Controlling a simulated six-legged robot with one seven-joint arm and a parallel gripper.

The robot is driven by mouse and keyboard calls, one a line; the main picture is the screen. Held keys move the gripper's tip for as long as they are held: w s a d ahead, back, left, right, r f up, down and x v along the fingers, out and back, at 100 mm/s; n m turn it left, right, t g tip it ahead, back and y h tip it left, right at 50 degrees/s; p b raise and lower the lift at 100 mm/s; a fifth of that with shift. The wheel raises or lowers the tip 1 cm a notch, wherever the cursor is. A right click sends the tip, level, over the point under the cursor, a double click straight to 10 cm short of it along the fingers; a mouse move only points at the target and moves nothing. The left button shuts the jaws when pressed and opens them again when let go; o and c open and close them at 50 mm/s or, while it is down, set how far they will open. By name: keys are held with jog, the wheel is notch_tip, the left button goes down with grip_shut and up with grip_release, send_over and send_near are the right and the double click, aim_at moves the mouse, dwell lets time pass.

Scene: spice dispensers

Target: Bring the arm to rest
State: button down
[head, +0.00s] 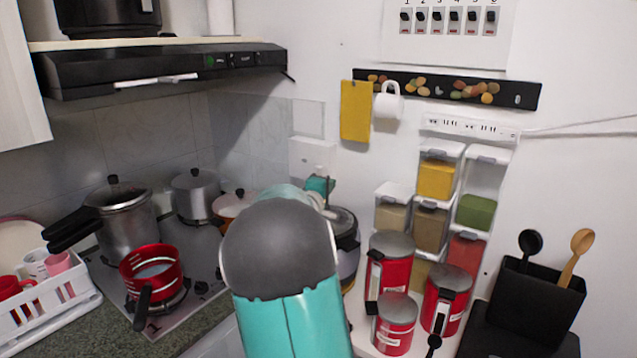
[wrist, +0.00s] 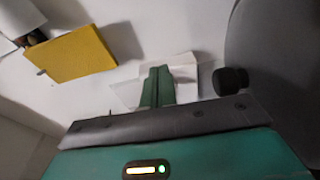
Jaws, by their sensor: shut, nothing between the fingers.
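My teal and dark grey arm (head: 282,260) rises from the bottom middle of the head view and reaches toward the back wall. It hides part of the counter and the pot behind it. My gripper (wrist: 158,86) shows in the wrist view as two teal fingers close together, shut and empty, with the white wall and a pale box-like fitting behind. In the head view, a small teal part of my gripper (head: 319,185) shows past the arm, in front of the wall and left of the spice dispensers (head: 437,180). It appears apart from them.
Red canisters (head: 389,270) stand close right of my arm. A black utensil holder (head: 530,305) is farther right. The stove at left holds a red pan (head: 150,270) and steel pots (head: 128,225).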

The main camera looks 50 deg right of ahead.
jog(key=shift+s+d, duration=0.1)
jog(key=shift+s, duration=0.75)
jog(key=shift+w+f, duration=0.15)
jog(key=shift+s, duration=0.4)
jog(key=shift+w, duration=0.3)
jog(key=s+a+f+m+y, duration=0.1)
jog(key=s+a+y, duration=0.4)
jog(key=a, duration=1.2)
jog(key=s+a+f+y, duration=0.3)
jog(key=s+a+y, duration=0.3)
jog(key=a, duration=1.2)
jog(key=s+a+f+m+t+y, duration=0.1)
jog(key=s+a+y, duration=0.4)
jog(key=a, duration=1.3)
jog(key=shift+s+a+f+m+y, duration=0.15)
jog(key=shift+a+f+m+y, duration=0.15)
jog(key=shift+f+y, duration=0.4)
